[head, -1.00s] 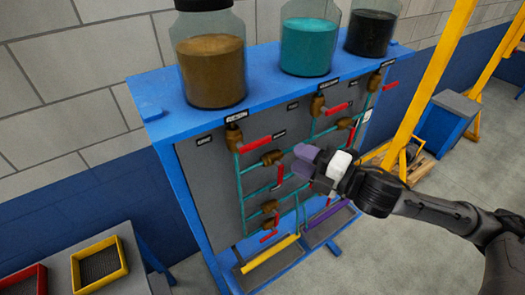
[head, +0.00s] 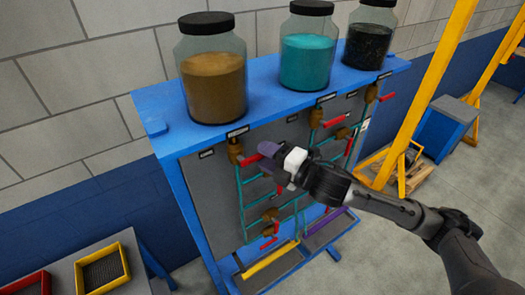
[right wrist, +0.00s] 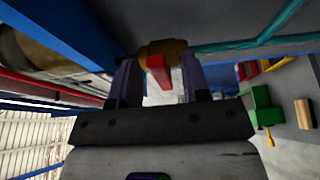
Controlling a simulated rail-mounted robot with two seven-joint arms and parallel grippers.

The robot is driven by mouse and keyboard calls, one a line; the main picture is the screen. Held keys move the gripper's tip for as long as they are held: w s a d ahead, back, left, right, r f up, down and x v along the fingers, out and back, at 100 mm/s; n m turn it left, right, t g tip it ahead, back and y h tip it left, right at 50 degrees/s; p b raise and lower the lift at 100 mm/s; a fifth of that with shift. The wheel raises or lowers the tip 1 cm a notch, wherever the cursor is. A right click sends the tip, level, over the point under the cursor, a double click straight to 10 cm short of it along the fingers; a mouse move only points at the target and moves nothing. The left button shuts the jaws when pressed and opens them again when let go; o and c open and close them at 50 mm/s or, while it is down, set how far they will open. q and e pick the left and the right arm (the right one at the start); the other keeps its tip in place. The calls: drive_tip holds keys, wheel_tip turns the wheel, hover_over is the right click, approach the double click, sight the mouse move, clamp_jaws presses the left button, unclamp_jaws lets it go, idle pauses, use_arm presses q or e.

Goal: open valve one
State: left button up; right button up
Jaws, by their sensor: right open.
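The upper left valve (head: 235,151) is a brass body on a teal pipe beneath the brown-filled jar. Its red lever (head: 251,160) points right and is partly hidden by my right gripper (head: 268,151). In the right wrist view, the red lever (right wrist: 159,75) and brass body (right wrist: 163,48) show ahead, with the lever between the two spread fingers of my right gripper (right wrist: 158,80). The jaws are open around it; I cannot tell whether a finger touches it. The label above the valve is too small to read. My left gripper is out of view.
Other red-levered valves, such as the upper middle one (head: 333,122), sit on the grey panel (head: 205,180). Jars of brown (head: 213,85), teal (head: 306,55) and black (head: 369,45) material stand on the blue frame top. Yellow posts stand at right.

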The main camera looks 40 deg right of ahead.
drive_tip(key=shift+w+a, duration=0.2)
drive_tip(key=shift+w, duration=0.4)
clamp_jaws()
idle(0.3)
